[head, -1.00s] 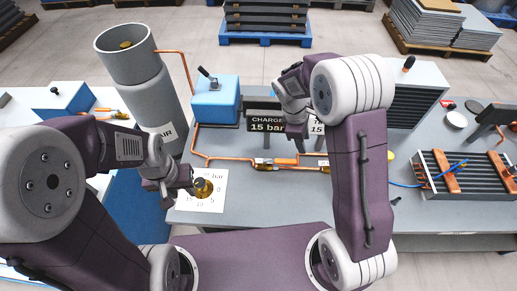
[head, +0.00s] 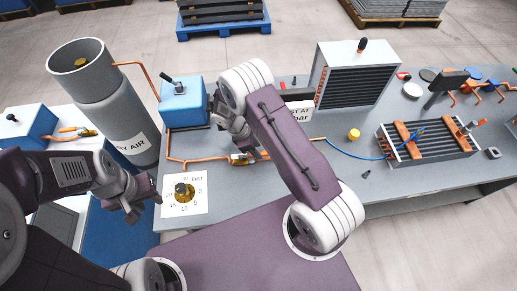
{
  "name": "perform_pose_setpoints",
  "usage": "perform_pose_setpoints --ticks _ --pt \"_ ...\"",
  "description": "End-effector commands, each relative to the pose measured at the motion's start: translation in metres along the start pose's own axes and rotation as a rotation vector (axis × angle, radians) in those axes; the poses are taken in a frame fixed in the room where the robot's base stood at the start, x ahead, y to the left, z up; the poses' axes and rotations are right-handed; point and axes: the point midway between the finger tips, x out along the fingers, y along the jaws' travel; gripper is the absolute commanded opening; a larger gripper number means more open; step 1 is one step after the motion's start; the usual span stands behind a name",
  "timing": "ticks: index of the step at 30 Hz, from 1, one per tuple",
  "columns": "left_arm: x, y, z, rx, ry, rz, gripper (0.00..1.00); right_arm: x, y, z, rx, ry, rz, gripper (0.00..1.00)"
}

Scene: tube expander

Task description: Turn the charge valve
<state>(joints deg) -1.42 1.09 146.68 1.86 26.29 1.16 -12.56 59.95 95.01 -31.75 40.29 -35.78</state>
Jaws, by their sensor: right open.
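A brass valve (head: 241,159) sits in the copper pipe on the grey bench and is likely the charge valve; my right gripper partly hides it. My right gripper (head: 252,148) is open, pointing down close over this valve; whether it touches is unclear. A brass and black knob (head: 184,192) stands on a white dial card (head: 172,207) marked in bar. My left gripper (head: 145,205) is left of the card, apart from the knob, with nothing visible in it; its jaw gap is unclear.
A grey air cylinder (head: 120,118) and a blue box with a black lever (head: 185,104) stand behind. My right arm partly covers a sign (head: 297,110). A finned coil (head: 430,140), a yellow knob (head: 354,134) and a grey finned unit (head: 352,75) are to the right.

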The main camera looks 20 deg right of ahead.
Motion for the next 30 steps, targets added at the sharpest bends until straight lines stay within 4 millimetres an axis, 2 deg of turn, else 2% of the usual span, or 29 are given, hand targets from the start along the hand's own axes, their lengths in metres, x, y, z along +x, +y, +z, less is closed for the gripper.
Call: perform_pose_setpoints --ticks 6,13,14,15,18,30 --pt "-0.006 0.0 -0.001 0.0 0.0 0.0 0.36 0.021 0.001 0.0 0.0 0.0 0.001 0.42" --pt "-0.006 0.0 -0.001 0.0 0.0 0.0 0.36 0.023 0.001 0.0 0.0 0.001 0.002 0.42" --pt "-0.006 0.0 -0.001 0.0 0.0 0.0 0.36 0.023 0.001 0.0 0.0 0.001 0.002 0.36" --pt "-0.006 0.0 -0.001 0.0 0.0 0.0 0.36 0.023 0.001 0.0 0.0 0.001 0.002 0.25" --pt "-0.006 0.0 -0.001 0.0 0.0 0.0 0.36 0.023 0.001 0.0 0.0 0.0 0.002 0.0" --pt "-0.006 0.0 -0.001 0.0 0.0 0.0 0.36 0.023 0.001 0.0 0.0 0.0 0.001 0.0"
